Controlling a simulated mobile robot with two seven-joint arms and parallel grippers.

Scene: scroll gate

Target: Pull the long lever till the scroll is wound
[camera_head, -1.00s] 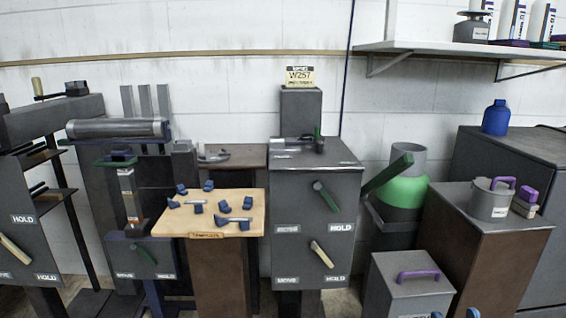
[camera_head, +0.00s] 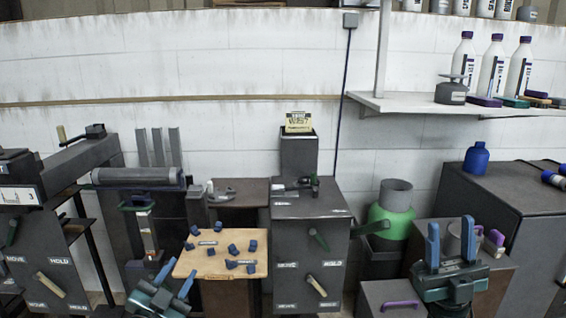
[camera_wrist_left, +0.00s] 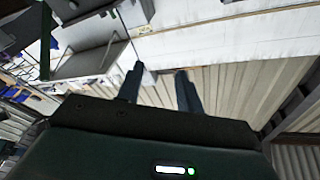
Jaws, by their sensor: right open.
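A grey cylindrical roller (camera_head: 138,175), perhaps the scroll, lies across the top of a frame at the left. A dark green lever (camera_head: 318,240) is on the front of the middle grey cabinet (camera_head: 292,262). A cream-handled lever (camera_head: 317,287) sits below it. I cannot tell which lever is the long one. My left gripper (camera_head: 173,278) is open and empty, at the bottom left in front of the wooden board; its fingers also show apart in the left wrist view (camera_wrist_left: 160,86).
A wooden board (camera_head: 205,266) with several blue pieces stands left of the cabinet. Another panel at the left has a cream lever (camera_head: 50,285). A green cylinder (camera_head: 391,222) stands right of the cabinet. A shelf (camera_head: 420,104) with bottles is above. A purple-handled box (camera_head: 392,300) is low in front.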

